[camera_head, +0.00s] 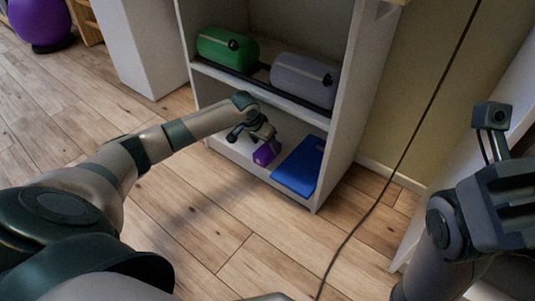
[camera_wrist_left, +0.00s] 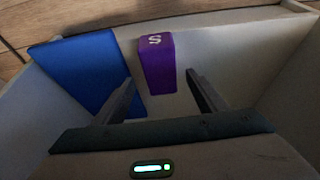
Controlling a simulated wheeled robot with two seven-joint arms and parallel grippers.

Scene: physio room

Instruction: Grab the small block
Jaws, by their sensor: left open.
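The small block is purple with a white "S" on its end. It lies on the bottom shelf of the white shelf unit, and it shows in the head view (camera_head: 264,154) and in the left wrist view (camera_wrist_left: 157,66). My left gripper (camera_head: 262,138) reaches into the bottom compartment above the block. In the left wrist view its two fingers (camera_wrist_left: 160,85) are spread apart, with the block between and beyond them. I cannot tell whether they touch it. My right arm shows at the right edge of the head view, but its fingertips do not show clearly.
A blue flat block (camera_head: 299,165) lies right of the purple block; in the wrist view it is on the left (camera_wrist_left: 85,70). The shelf above holds a green roll (camera_head: 222,48) and a grey roll (camera_head: 303,82). A dark cable (camera_head: 372,205) crosses the wooden floor.

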